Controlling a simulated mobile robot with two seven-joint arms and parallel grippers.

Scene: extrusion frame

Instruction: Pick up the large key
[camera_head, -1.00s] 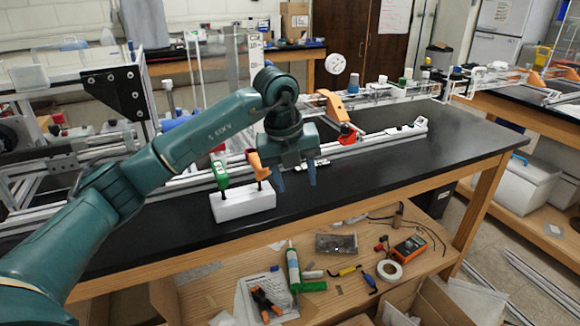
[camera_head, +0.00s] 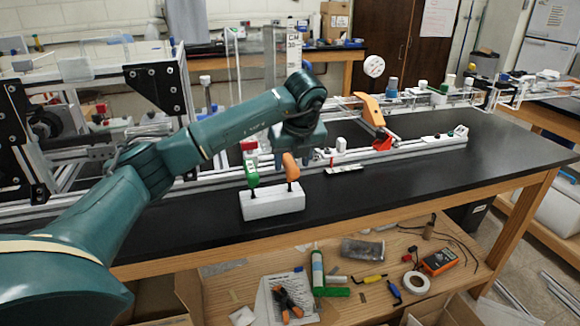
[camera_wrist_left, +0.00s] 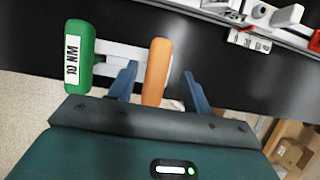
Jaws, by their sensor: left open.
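Two upright keys stand in a white block (camera_head: 272,205) on the black table: one with an orange handle (camera_head: 291,167), one with a green handle (camera_head: 252,174). The frames do not settle which is the large key. In the left wrist view the green handle (camera_wrist_left: 79,58) bears a "10 NM" label, and the orange handle (camera_wrist_left: 157,70) lies between the fingers' lines. My left gripper (camera_head: 293,158) is open at the orange handle; its fingers (camera_wrist_left: 159,85) show on both sides, apart from it. Contact is not visible. My right gripper is not in view.
A long aluminium rail (camera_head: 410,146) with an orange bracket (camera_head: 369,109) runs behind the block. The black tabletop (camera_head: 400,185) is clear to the right of the block. A lower wooden shelf holds tape (camera_head: 416,282), a multimeter (camera_head: 439,261) and tools.

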